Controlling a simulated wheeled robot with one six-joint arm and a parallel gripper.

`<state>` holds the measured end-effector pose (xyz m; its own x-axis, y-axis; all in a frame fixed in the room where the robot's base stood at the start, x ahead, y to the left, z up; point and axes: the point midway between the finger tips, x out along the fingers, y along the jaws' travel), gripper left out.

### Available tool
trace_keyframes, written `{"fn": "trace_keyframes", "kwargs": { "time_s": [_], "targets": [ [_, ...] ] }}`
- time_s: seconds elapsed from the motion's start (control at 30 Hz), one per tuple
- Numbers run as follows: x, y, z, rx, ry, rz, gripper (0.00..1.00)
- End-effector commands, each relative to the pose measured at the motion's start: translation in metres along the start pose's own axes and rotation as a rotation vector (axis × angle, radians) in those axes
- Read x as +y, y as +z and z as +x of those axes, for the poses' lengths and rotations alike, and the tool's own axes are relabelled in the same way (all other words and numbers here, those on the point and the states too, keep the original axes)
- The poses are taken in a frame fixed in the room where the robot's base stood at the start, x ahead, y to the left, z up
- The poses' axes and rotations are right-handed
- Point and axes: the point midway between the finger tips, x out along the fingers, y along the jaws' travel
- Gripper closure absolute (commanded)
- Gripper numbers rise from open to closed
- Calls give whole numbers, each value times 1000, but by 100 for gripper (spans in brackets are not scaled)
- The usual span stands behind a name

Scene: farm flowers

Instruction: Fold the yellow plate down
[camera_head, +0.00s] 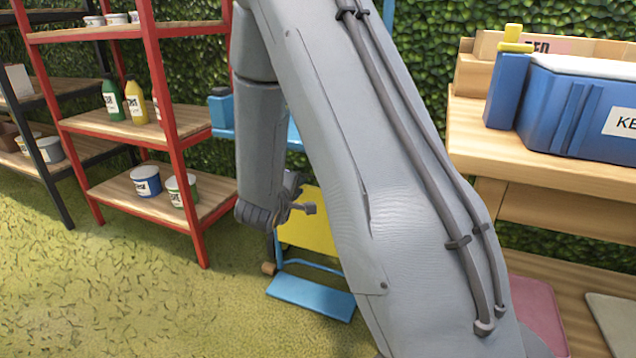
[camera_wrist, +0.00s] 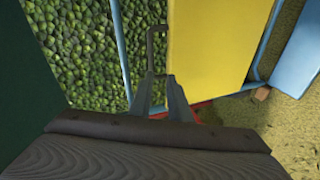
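The yellow plate (camera_head: 308,228) stands upright in a light blue frame, partly hidden behind my arm in the head view. It fills the upper middle of the wrist view (camera_wrist: 207,45). My gripper (camera_head: 303,198) is in front of the plate in the head view. In the wrist view my gripper (camera_wrist: 160,78) points at the left edge of the plate, with its two fingers apart. A thin grey hook-shaped bar (camera_wrist: 150,48) shows just beyond the fingertips, beside that edge. I cannot tell whether the fingers touch the bar or the plate.
A blue footplate (camera_head: 311,296) sits low in front of the frame. A red shelf (camera_head: 172,150) with pots and bottles stands left. A wooden bench (camera_head: 520,198) with a blue box (camera_head: 575,118) stands right. Grass (camera_head: 130,300) is free in front of the shelf.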

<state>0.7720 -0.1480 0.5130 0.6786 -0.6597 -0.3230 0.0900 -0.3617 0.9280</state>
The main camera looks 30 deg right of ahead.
Motion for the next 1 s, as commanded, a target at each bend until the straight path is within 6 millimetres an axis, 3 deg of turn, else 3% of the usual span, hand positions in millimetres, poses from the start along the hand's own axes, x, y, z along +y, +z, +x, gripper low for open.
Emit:
{"fn": "trace_keyframes", "kwargs": {
  "time_s": [0.1, 0.3, 0.7, 1.0],
  "targets": [
    [6, 15, 7, -73, 82, -105, 84],
    [12, 26, 14, -126, 131, -174, 84],
    [18, 32, 70, -125, 132, -174, 84],
    [22, 34, 85, -124, 131, -174, 84]
  ]
}}
